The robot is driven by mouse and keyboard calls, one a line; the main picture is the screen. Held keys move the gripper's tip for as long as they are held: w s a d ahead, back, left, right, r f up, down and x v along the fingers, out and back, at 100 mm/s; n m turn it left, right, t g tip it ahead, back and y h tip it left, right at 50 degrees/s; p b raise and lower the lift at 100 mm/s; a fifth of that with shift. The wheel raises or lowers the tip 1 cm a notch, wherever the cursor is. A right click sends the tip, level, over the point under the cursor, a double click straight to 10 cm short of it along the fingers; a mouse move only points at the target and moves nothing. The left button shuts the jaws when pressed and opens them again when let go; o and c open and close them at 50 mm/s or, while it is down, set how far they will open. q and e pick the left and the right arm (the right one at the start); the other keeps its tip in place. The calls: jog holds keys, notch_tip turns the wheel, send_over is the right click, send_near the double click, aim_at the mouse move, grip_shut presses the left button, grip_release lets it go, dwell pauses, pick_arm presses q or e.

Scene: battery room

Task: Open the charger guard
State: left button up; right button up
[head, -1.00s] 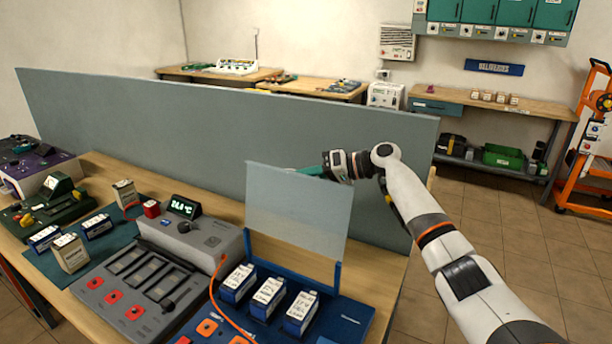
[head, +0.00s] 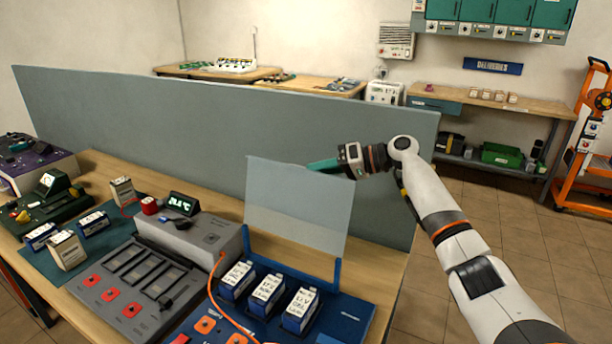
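The charger guard (head: 294,212) is a clear, greyish panel in a blue frame. It stands upright at the back of the blue charger (head: 350,322), behind a row of three white-and-blue batteries (head: 268,294), which are uncovered from above. My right gripper (head: 318,166) is at the guard's top edge, right of its middle. Its teal fingers are partly hidden there, and I cannot tell whether they touch the panel or how far apart they are. My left gripper is out of view.
A grey charger (head: 150,275) with empty slots and a lit display box (head: 184,205) stand to the left. A tall grey partition (head: 200,145) runs along the bench's back. An orange cable (head: 213,290) crosses the blue charger's left side.

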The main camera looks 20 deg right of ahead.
jog(key=b+v, duration=0.1)
jog(key=v, duration=0.7)
jog(key=shift+s+b, duration=0.15)
jog(key=shift+b, duration=0.2)
jog(key=shift+d+r, duration=0.1)
jog(key=shift+r, duration=0.05)
